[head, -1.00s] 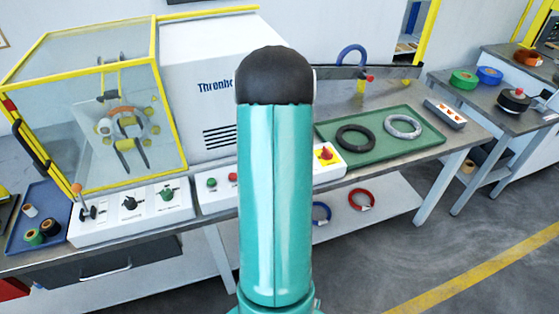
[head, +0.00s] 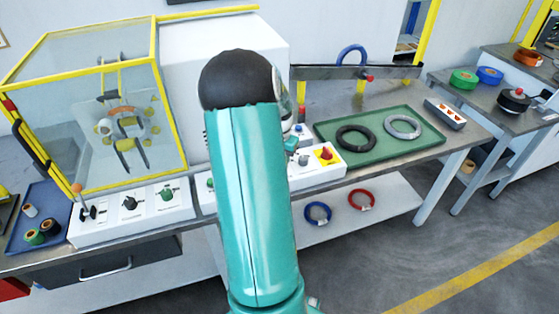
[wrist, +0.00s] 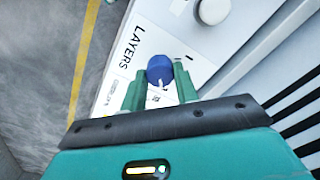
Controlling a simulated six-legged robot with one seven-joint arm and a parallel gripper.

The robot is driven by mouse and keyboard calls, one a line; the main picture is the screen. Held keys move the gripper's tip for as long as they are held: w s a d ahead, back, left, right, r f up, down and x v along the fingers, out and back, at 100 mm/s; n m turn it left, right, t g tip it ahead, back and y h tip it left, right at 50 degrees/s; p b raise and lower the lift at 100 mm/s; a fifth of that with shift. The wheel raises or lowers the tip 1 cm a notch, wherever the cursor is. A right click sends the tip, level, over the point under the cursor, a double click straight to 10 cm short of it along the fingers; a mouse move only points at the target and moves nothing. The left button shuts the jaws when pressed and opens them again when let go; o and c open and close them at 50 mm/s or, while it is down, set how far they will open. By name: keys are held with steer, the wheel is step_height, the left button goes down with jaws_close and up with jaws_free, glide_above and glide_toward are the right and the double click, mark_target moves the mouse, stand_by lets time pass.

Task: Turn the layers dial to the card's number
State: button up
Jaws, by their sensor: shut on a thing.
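The layers dial is a blue knob (wrist: 160,70) on a white panel (wrist: 143,25) printed "LAYERS" in the wrist view. My gripper (wrist: 160,80) has its two green fingers on either side of the knob, shut on it. A light mark shows on the knob's near side, and small print lies below it, too small to read. A numeral like "1" is printed higher on the panel. In the head view my arm hides most of the dial area. I cannot make out the card's number in either view.
A grey knob (wrist: 212,10) sits farther along the panel. In the head view, a red knob on a yellow square (head: 325,155) is just right of my arm. A green tray (head: 385,155) with two rings lies farther right. The glazed yellow-framed enclosure (head: 90,110) stands left.

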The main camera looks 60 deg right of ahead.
steer(key=shift+m, duration=0.6)
steer(key=o, duration=1)
step_height(320, 180, up, 14)
steer(key=shift+f, duration=0.1)
stand_by(0.4)
